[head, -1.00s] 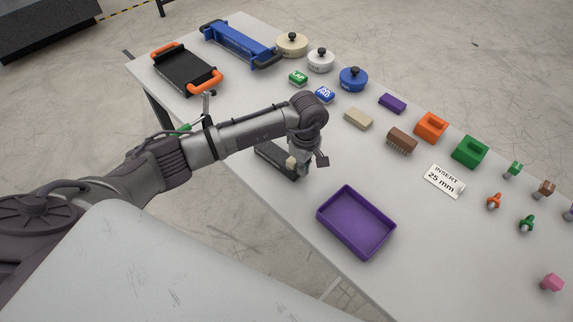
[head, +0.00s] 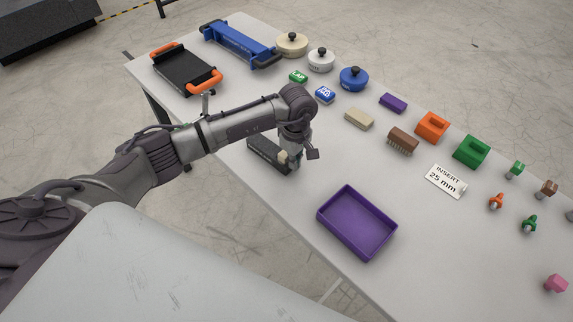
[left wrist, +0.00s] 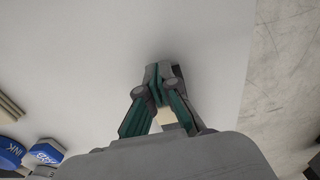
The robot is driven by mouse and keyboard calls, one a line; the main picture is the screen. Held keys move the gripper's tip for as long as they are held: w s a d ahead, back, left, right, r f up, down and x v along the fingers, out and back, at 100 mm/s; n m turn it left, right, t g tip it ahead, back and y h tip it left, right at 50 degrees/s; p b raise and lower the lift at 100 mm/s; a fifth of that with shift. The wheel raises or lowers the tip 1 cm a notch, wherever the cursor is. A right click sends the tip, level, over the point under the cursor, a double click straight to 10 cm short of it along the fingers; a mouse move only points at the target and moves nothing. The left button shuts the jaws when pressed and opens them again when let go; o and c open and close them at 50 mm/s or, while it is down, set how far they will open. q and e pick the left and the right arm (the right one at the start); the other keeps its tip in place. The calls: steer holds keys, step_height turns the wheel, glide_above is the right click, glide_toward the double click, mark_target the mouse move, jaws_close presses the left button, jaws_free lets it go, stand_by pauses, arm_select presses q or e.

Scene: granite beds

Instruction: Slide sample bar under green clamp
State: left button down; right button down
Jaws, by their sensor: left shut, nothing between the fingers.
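The sample bar looks to be the dark bar (head: 266,151), with pale lettering, lying flat near the table's front edge in the head view. A cream block (head: 283,156) is at its right end. My left gripper (head: 293,163) is at that end, pointing down, shut and empty; I cannot tell whether it touches the bar. In the left wrist view the left gripper (left wrist: 167,72) has its fingertips together, with a cream patch (left wrist: 165,117) behind them. A grey upright post (head: 205,104) stands behind my forearm; the green clamp's green part is hidden. My right gripper is not in view.
A purple tray (head: 392,236) stands right of the gripper. Black rack with orange handles (head: 183,70), blue rack (head: 238,45) and several lidded pots line the far left. Blocks, a brush (head: 403,140) and an INSERT 25 mm card (head: 445,181) lie farther right. The table front edge is close.

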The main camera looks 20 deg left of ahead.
mark_target(260, 141)
arm_select(q)
steer(key=shift+w+a+b, duration=0.25)
steer(key=shift+a+b, duration=0.05)
steer(key=shift+a, duration=0.5)
steer(key=shift+w+a+b, duration=0.2)
steer(key=shift+a+b, duration=0.1)
steer(key=shift+a, duration=0.45)
steer(key=shift+w+a, duration=0.1)
steer(key=shift+a, duration=0.1)
steer(key=shift+w+a+b, duration=0.2)
steer(key=shift+a+b, duration=0.2)
steer(key=shift+a, duration=0.35)
steer(key=shift+a, duration=0.2)
steer(key=shift+w+a+b, duration=0.2)
steer(key=shift+a+b, duration=0.15)
steer(key=shift+a, duration=0.15)
steer(key=shift+w+a+b, duration=0.35)
steer(key=shift+a+b, duration=0.25)
steer(key=shift+a, duration=0.6)
steer(key=shift+w+a+b, duration=0.35)
steer(key=shift+a+b, duration=0.3)
steer(key=shift+a, duration=0.5)
steer(key=shift+w+a+b, duration=0.35)
steer(key=shift+a+b, duration=0.25)
steer(key=shift+a, duration=0.6)
steer(key=shift+s+d, duration=0.1)
steer(key=shift+d, duration=0.3)
